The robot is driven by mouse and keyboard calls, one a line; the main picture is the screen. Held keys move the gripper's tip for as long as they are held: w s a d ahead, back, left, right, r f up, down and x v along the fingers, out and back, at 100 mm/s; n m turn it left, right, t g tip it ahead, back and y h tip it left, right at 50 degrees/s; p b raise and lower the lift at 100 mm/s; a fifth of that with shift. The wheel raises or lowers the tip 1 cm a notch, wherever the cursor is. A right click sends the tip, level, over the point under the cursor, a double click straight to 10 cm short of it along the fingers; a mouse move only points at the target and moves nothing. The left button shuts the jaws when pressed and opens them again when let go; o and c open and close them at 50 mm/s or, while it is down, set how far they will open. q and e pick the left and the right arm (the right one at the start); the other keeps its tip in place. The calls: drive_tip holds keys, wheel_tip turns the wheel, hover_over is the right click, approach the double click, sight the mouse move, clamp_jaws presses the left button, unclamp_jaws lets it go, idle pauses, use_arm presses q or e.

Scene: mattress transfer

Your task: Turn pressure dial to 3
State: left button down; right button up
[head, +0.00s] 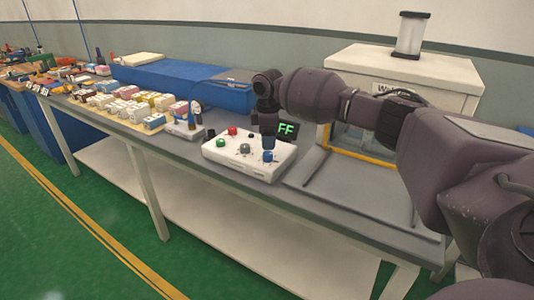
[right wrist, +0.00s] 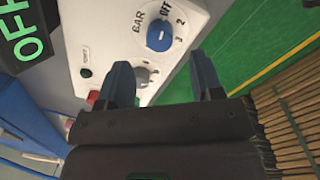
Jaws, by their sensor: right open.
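The blue pressure dial (head: 268,156) is on the right part of a white control box (head: 232,166). In the right wrist view the dial (right wrist: 159,36) is a round blue knob beside the lettering BAR, with OFF, 3 and 2 printed around it. I cannot tell for sure which mark it points to. My right gripper (head: 268,143) is just above the dial, pointing down. In the right wrist view my right gripper (right wrist: 163,78) has its fingers wide apart with nothing between them, and the dial lies beyond the fingertips. My left gripper is not in view.
A display (right wrist: 28,38) shows OFF in green. The box also has a green button (head: 221,142), a red button (head: 232,131) and a grey knob (head: 245,148). A white machine (head: 440,72) stands at right. Small boxes (head: 125,107) and a blue case (head: 185,82) lie left.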

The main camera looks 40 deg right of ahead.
sight(268, 154)
drive_tip(key=shift+w+f+b, duration=0.15)
drive_tip(key=shift+f+b, duration=0.25)
drive_tip(key=shift+f, duration=2.35)
drive_tip(key=c, duration=0.9)
